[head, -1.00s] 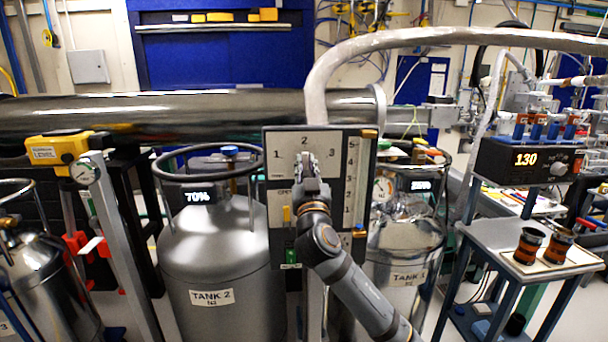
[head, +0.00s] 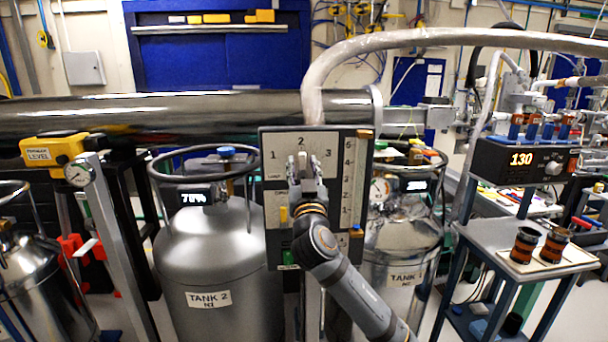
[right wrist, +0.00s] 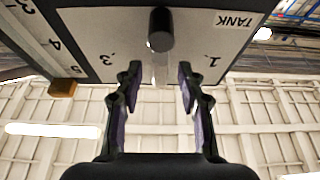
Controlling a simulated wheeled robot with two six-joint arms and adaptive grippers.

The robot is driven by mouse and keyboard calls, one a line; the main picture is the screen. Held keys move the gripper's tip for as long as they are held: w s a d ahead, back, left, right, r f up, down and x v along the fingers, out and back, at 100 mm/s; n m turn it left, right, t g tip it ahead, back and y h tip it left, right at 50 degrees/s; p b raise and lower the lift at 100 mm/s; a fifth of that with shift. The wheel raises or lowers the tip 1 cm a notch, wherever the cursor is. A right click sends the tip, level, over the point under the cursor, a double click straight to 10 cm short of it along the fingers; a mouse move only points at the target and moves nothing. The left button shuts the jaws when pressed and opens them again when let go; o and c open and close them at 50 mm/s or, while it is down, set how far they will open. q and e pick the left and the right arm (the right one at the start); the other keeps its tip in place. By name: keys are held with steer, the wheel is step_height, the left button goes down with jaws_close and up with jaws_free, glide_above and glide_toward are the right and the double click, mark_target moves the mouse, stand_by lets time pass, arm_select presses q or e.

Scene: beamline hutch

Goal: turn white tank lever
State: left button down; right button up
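The white tank lever (head: 302,158) is on the upright grey and white panel (head: 275,180), below the number 2, with 1 to its left and 3 to its right. It stands upright, pointing at 2. My right gripper (head: 306,170) is in front of the panel at the lever. In the right wrist view, which is upside down, the pale lever (right wrist: 160,68) extends from a dark round knob between my two fingers (right wrist: 158,85). The fingers are open, with a gap on each side of the lever. My left gripper is not in view.
The panel also has a scale with a tan slider (head: 365,133), a yellow lever (head: 283,214) and a green tag. Tank 2 (head: 212,265) stands left and tank 1 (head: 405,250) right. A thick grey hose (head: 312,95) arches above. A cart (head: 510,262) stands at right.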

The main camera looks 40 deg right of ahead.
steer(key=v, duration=1.1)
steer(key=shift+s+a+f, duration=0.15)
steer(key=shift+s+f, duration=0.05)
steer(key=shift+s, duration=0.1)
